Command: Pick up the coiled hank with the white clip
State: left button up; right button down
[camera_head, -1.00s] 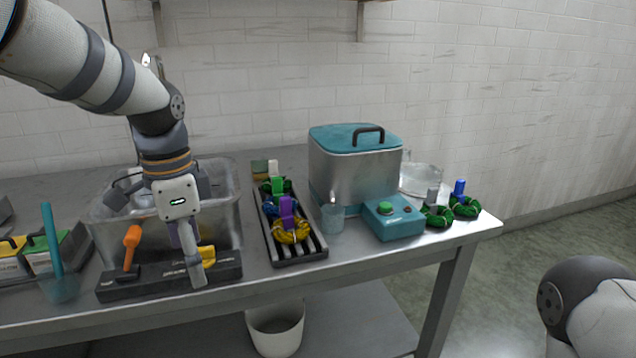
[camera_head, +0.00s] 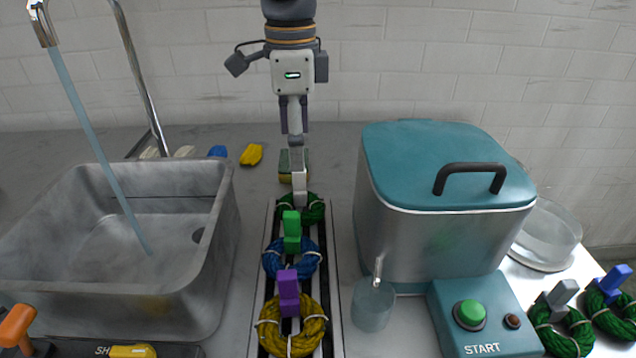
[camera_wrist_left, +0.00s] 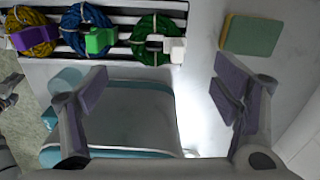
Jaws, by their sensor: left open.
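The green coiled hank (camera_head: 314,212) with the white clip (camera_head: 299,180) lies at the far end of the dark slatted rack (camera_head: 337,330). In the left wrist view the green hank (camera_wrist_left: 147,27) and its white clip (camera_wrist_left: 172,50) show at the top, between the widths of the fingers. My left gripper (camera_head: 296,138) is open and empty, above and near the far end of the rack; its fingers (camera_wrist_left: 160,92) are spread apart in the wrist view. In the head view the fingers appear close to the clip; contact cannot be told.
A blue hank (camera_head: 272,261) with a green clip and a yellow hank (camera_head: 268,333) with a purple clip share the rack. A metal pot with teal lid (camera_head: 430,165) stands right, a sink (camera_head: 228,215) left. A sponge (camera_head: 284,178) lies behind. Two green hanks (camera_head: 560,335) lie far right.

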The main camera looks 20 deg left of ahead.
aim_at(301, 202)
pick_arm(q)
jog(key=f, duration=1.1)
jog(key=shift+s+d, duration=0.25)
jog(key=shift+d, duration=0.1)
jog(key=c, duration=0.8)
